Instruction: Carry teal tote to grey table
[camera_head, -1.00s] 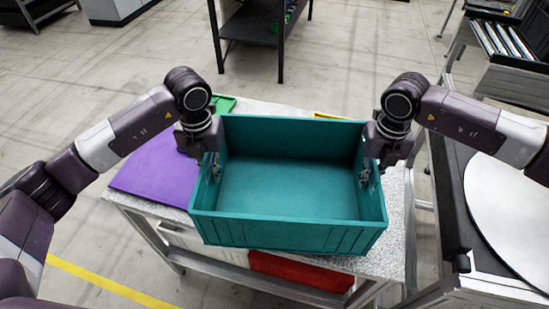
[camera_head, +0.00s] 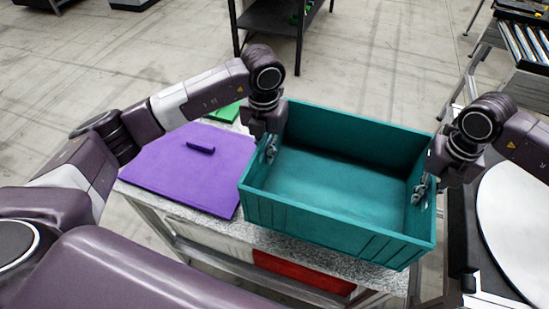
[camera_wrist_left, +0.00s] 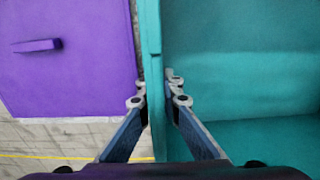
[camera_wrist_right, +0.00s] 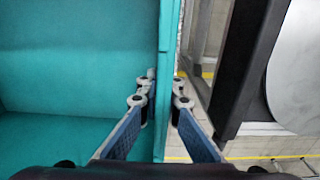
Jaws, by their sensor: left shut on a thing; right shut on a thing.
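The teal tote (camera_head: 340,232) is an open, empty box, held level between my two grippers over the speckled grey tabletop (camera_head: 285,240). I cannot tell from the head view whether its base touches the top. My left gripper (camera_head: 270,150) is shut on the tote's left wall, one finger inside and one outside; the left wrist view shows this wall (camera_wrist_left: 152,90) between the fingers. My right gripper (camera_head: 420,188) is shut on the tote's right wall, which also shows between the fingers in the right wrist view (camera_wrist_right: 165,90). The tote hides much of the tabletop.
A purple lid-like panel (camera_head: 180,165) with a small handle lies left of the tote. A green item (camera_head: 224,112) lies behind it. A red panel (camera_head: 300,273) is below the tabletop. A round white disc (camera_head: 515,210) on a dark stand is at right. A dark shelf (camera_head: 275,25) stands behind.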

